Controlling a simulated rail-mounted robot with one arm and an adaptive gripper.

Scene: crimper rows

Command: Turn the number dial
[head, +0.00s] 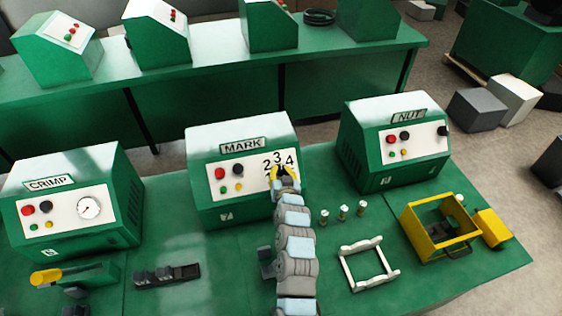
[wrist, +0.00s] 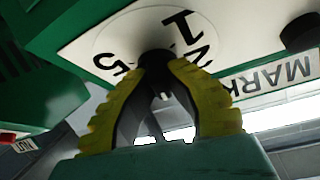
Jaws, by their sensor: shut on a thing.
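The MARK machine (head: 240,175) is a green box with a white front panel at the middle of the near bench. Its number dial (head: 278,158) is at the panel's right, with 2, 3 and 4 showing above my gripper (head: 285,173). In the wrist view the white dial disc (wrist: 132,40) shows 1, part of a 2, and 5. My gripper's yellow-edged fingers (wrist: 155,64) are shut on the dark knob at the dial's centre. The fingers hide most of the knob and the lower dial in the head view.
The CRIMP machine (head: 70,205) stands left and the NUT machine (head: 395,140) right. Small pale posts (head: 343,212), a white frame (head: 368,264) and a yellow bin (head: 412,222) sit right of my arm. A dark block tool (head: 168,274) lies left on the bench.

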